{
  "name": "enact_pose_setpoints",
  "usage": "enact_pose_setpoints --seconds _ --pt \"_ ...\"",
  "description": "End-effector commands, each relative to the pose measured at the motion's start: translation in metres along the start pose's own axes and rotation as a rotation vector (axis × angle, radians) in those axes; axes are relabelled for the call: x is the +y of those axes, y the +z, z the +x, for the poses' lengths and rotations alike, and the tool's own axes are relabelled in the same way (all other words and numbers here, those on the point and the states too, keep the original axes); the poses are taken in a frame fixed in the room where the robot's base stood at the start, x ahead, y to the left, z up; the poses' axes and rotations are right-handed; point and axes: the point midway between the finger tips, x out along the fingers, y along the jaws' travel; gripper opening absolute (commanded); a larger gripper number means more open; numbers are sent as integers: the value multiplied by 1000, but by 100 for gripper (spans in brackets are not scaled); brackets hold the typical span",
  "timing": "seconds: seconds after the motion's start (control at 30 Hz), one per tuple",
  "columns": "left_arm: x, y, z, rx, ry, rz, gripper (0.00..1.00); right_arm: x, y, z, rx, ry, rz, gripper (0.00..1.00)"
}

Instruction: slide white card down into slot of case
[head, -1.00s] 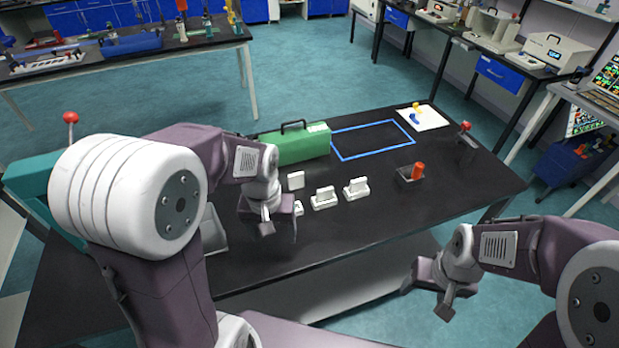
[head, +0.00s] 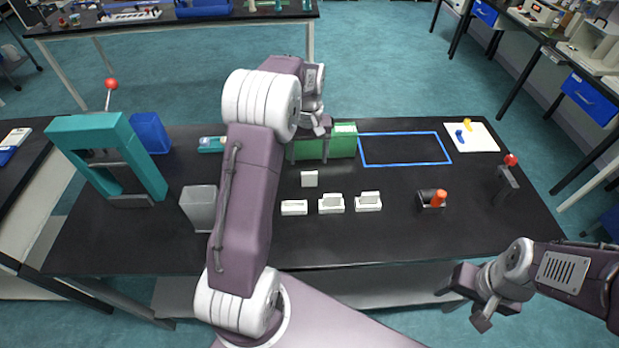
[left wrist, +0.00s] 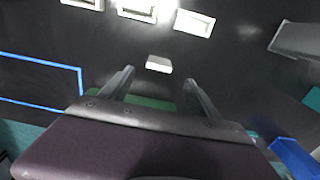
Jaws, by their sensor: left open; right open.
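A small white block (head: 309,179) stands alone on the black table in front of the green case (head: 343,142). It also shows in the left wrist view (left wrist: 158,64). I cannot tell if it is the white card. A row of white pieces (head: 331,203) lies nearer the front edge, some with upright parts. My left gripper (head: 309,158) is open and empty, fingers pointing down, in front of part of the case and hiding it. In the left wrist view its fingers (left wrist: 160,84) point toward the white block with nothing between them. My right gripper (head: 470,296) is open off the front edge. No slot is visible.
A blue outline (head: 405,135) marks clear table right of the case. A black box with a red-orange piece (head: 438,198) and a red-knobbed lever (head: 507,178) stand to the right. A grey bin (head: 199,208) and teal frame (head: 150,165) stand left.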

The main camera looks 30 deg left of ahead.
Motion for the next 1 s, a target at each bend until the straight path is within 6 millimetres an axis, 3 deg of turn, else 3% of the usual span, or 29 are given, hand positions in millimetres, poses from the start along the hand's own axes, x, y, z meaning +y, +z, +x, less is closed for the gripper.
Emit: enact_pose_setpoints --seconds 0.1,0.33,0.6,0.83,0.87,1.0 --pt "0 1 19 -4 -1 1 71 0 0 -1 0 0 0 66" --pt "0 1 32 -2 -1 1 71 0 0 -2 0 0 0 66" --pt "-2 3 75 -1 0 2 71 0 -1 -7 0 0 0 66" --pt "-2 2 79 1 0 1 71 0 -1 -6 0 0 0 66" --pt "-2 2 79 1 0 1 68 0 -1 -6 0 0 0 66" --pt "-2 2 78 1 0 1 29 0 -1 -6 0 0 0 66"
